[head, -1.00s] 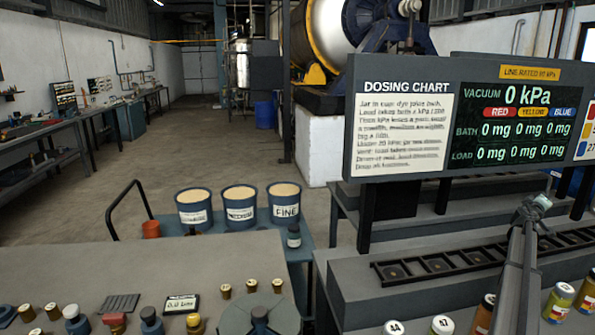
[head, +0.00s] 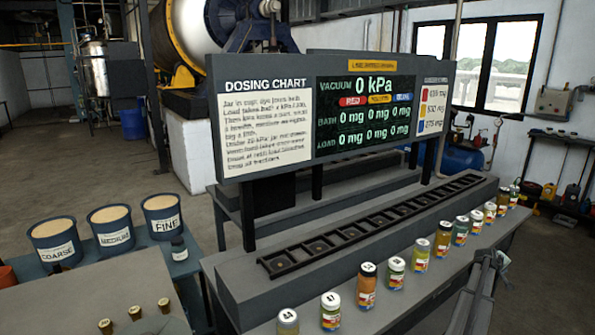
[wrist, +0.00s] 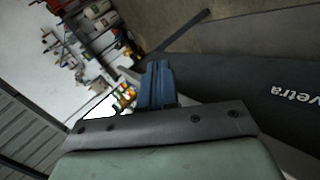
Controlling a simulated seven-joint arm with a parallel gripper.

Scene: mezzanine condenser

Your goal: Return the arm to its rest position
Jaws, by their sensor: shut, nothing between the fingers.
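My gripper (wrist: 157,84) shows in the wrist view as blue fingers pressed together, with nothing between them. It is clear of any object there. In the head view, part of my arm (head: 487,285) shows at the lower right, in front of the bench with the jars. The fingers cannot be made out in that view.
A row of labelled jars (head: 366,287) stands along the bench beside a dark slotted rack (head: 370,228). The dosing chart board (head: 262,122) rises behind, reading 0 kPa. Three blue tubs (head: 110,228) stand at left. Open floor (head: 90,165) lies beyond.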

